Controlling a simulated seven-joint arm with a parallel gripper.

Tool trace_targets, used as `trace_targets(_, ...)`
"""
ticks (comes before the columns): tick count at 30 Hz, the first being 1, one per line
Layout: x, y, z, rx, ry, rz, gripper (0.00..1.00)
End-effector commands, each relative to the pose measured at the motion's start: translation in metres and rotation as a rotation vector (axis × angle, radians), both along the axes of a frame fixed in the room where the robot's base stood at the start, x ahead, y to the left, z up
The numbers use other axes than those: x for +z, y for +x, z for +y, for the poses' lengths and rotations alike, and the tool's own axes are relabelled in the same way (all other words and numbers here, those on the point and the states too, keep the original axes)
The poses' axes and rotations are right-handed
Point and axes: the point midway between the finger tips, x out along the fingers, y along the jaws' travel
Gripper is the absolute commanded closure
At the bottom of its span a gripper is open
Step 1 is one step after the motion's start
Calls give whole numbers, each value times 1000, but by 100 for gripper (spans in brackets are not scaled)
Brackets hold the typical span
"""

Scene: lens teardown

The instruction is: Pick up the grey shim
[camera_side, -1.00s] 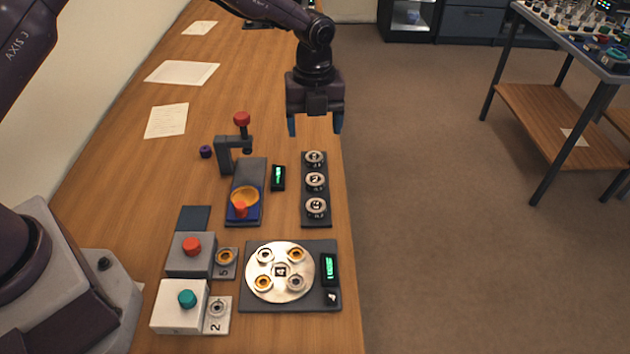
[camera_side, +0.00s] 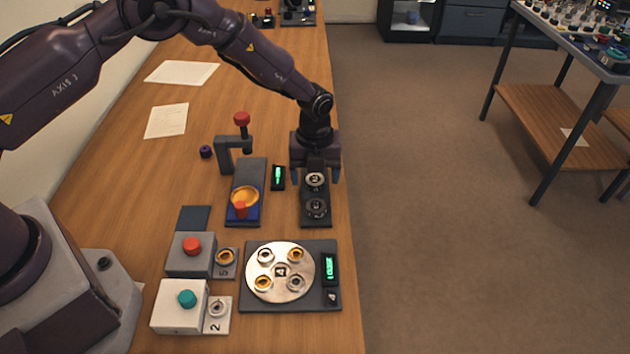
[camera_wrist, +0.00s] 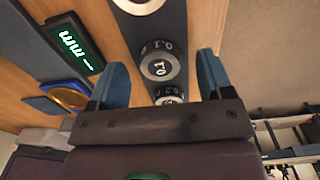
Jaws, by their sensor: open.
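My gripper (camera_side: 315,176) is open and points down over the dark strip (camera_side: 306,222) with round grey-and-black pieces. In the wrist view one round piece marked 0.1 (camera_wrist: 160,63) shows between the blue fingers of my gripper (camera_wrist: 162,70), with nothing held. In the side view the middle piece (camera_side: 315,180) and near piece (camera_side: 316,208) show; the far one is hidden behind my gripper. Silver-grey rings also lie on the round metal plate, one at its upper left (camera_side: 265,256) and one at its lower right (camera_side: 296,282). I cannot tell which piece is the grey shim.
A small green-lit display (camera_side: 278,177) stands left of the strip. Further left are a blue-and-grey stand (camera_side: 247,172) with an orange disc and a clamp with a red knob (camera_side: 241,118). Button boxes (camera_side: 190,253) stand nearer. The table's right edge is close to the strip.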

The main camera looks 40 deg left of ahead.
Motion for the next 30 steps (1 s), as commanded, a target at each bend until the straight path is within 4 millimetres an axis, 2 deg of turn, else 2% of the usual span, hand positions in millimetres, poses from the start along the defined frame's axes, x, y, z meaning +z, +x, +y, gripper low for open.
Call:
trace_targets(3, -8, 0, 0, 0, 0, 0, 27)
trace_targets(10, -8, 0, 0, 0, -1, -1, 29)
trace_targets(15, -8, 0, 0, 1, -1, -1, 68)
trace_targets(17, -8, 0, 0, 1, -1, -1, 79)
trace_targets(30, -4, 1, 0, 1, -1, -2, 79)
